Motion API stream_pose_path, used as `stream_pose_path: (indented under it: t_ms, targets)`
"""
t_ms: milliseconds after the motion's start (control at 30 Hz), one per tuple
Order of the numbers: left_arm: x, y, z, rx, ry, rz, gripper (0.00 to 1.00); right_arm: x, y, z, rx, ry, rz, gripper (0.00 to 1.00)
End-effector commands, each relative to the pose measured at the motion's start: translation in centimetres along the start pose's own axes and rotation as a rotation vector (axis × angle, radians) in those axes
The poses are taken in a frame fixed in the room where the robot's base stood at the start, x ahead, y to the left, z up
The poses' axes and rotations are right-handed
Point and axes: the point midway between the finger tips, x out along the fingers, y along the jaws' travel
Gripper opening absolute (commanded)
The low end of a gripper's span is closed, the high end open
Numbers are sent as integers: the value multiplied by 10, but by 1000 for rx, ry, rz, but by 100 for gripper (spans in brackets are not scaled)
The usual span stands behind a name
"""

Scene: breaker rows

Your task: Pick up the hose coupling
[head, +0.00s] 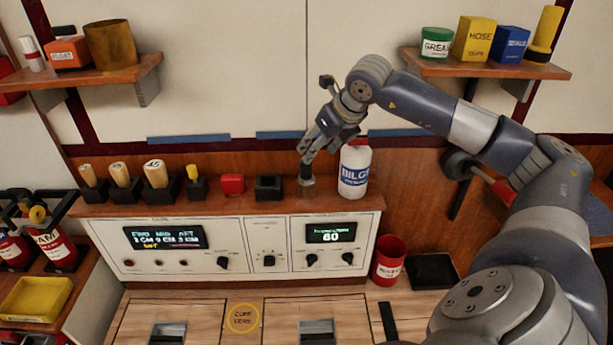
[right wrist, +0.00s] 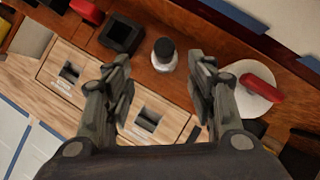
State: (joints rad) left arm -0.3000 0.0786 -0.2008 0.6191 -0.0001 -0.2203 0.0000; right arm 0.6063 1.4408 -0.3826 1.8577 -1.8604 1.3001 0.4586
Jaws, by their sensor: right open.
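The hose coupling appears to be a small metal cylinder with a black upper part (head: 307,187), upright on the wooden shelf above the control panel. It also shows in the right wrist view (right wrist: 164,58), between and just beyond my open fingertips. My right gripper (head: 308,155) is over it, pointing down, and seems close to its top in the head view. In the right wrist view the jaws (right wrist: 160,72) are empty, with a finger on each side of the coupling. Contact cannot be told. My left gripper is not in view.
A white bilge bottle (head: 354,172) with a red cap stands close on the right. An empty black holder (head: 268,187) and a red block (head: 232,184) are on the left. The control panel (head: 240,247) lies below the shelf. A red cup (head: 389,262) stands on the counter.

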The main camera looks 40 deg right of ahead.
Motion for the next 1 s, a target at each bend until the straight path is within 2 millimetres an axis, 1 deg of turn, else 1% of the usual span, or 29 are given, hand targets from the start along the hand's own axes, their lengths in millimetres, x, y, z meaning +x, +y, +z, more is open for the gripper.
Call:
stream_pose_path:
  t_ms: [233, 300, 467, 600, 733, 833, 1000]
  targets:
    - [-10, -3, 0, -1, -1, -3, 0, 38, -1, 0, 2, 6, -1, 51]
    - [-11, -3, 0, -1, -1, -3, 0, 45, -1, 0, 1, 5, -1, 51]
    - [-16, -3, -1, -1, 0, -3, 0, 55, -2, 1, 1, 5, -1, 51]
    - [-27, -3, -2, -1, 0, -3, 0, 73, -5, 6, 3, 6, 1, 51]
    - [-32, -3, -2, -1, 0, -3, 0, 92, -6, 6, 1, 6, 1, 51]
    - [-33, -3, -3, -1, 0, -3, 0, 100, -7, 6, 1, 4, -1, 51]
    - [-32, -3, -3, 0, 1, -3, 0, 103, -7, 6, -1, 4, -2, 51]
